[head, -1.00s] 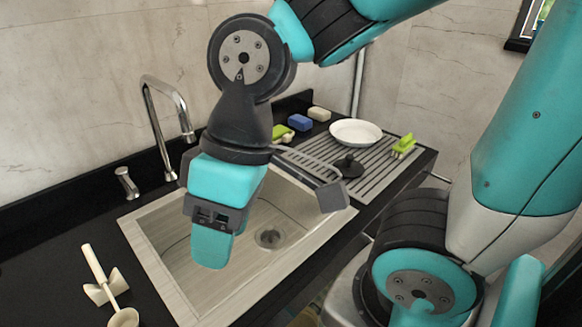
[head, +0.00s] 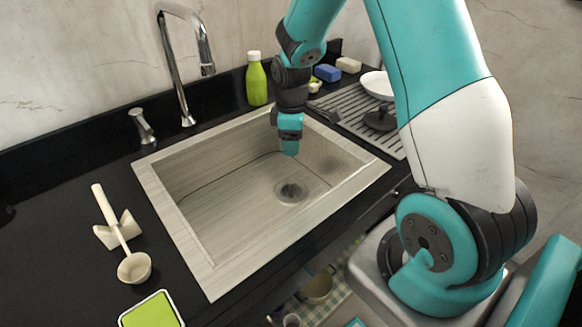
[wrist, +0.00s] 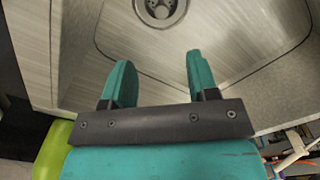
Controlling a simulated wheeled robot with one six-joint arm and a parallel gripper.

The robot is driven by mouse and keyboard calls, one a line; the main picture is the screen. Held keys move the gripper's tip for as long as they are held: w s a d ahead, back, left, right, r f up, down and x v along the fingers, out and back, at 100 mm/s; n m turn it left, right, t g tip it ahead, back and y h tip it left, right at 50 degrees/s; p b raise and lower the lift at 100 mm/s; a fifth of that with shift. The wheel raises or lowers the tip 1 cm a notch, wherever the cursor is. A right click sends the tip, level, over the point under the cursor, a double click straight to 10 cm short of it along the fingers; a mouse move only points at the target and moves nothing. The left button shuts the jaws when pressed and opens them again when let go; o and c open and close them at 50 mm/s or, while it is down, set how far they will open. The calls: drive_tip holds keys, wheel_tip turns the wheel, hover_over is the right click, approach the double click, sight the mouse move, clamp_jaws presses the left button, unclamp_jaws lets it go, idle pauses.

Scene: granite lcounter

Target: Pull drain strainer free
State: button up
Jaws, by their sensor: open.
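The drain strainer (head: 291,191) is a round metal piece seated in the drain at the bottom of the sink (head: 225,190). It also shows at the top of the wrist view (wrist: 160,9), with its upper edge cut off. My gripper (head: 290,150) hangs over the back part of the sink, above and behind the strainer and apart from it. In the wrist view my gripper (wrist: 158,75) has two teal fingers spread apart with nothing between them. The strainer lies beyond the fingertips there.
A tall faucet (head: 187,70) and a green bottle (head: 257,80) stand behind the sink. A ladle on a rest (head: 118,232) lies to the left. A black pot lid (head: 380,119) and a white plate (head: 377,84) are on the drainboard at right. The sink basin is otherwise empty.

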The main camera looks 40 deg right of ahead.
sight(291, 181)
wheel_tip(291, 181, down, 16)
drive_tip(key=shift+r, duration=0.1)
drive_tip(key=shift+c, duration=0.5)
drive_tip(key=c, duration=0.9)
drive_tip(key=shift+r+p, duration=1.55)
drive_tip(key=shift+r, duration=0.55)
